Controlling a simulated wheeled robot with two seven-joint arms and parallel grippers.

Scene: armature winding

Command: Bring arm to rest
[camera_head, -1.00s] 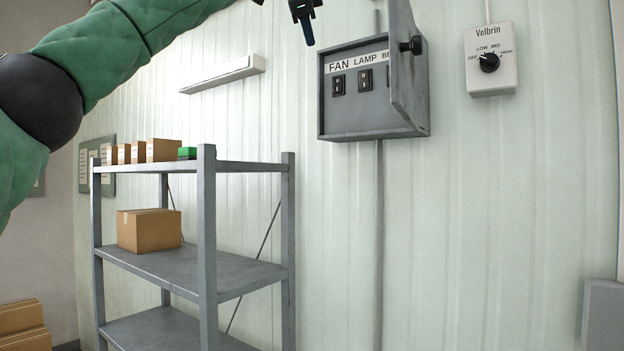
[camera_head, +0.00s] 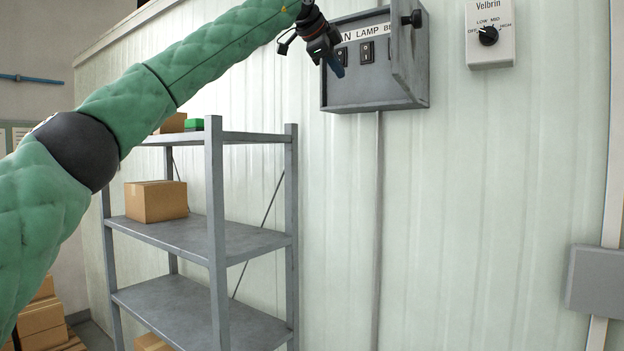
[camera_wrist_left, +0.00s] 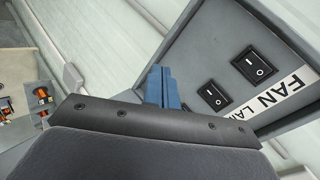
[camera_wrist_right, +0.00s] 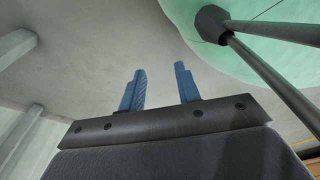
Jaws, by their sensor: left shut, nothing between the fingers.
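My left arm, in a green padded sleeve, reaches up from the left in the head view. Its gripper (camera_head: 335,66) is in front of the left part of the grey switch box (camera_head: 350,97) and covers part of the FAN label. In the left wrist view the blue fingers (camera_wrist_left: 163,86) are together with nothing between them, beside the box. Two black rocker switches (camera_wrist_left: 256,65) show there, apart from the fingers. My right gripper (camera_wrist_right: 160,88) shows only in its own wrist view. Its blue fingers are apart and empty, with a pale ceiling-like surface behind.
The box door (camera_head: 408,50) stands open on the right side. A Velbrin dial unit (camera_head: 490,52) is on the wall to the right. A grey shelf rack (camera_head: 215,235) with a cardboard box (camera_head: 156,201) stands below left. A grey wall panel (camera_head: 597,282) is at the lower right.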

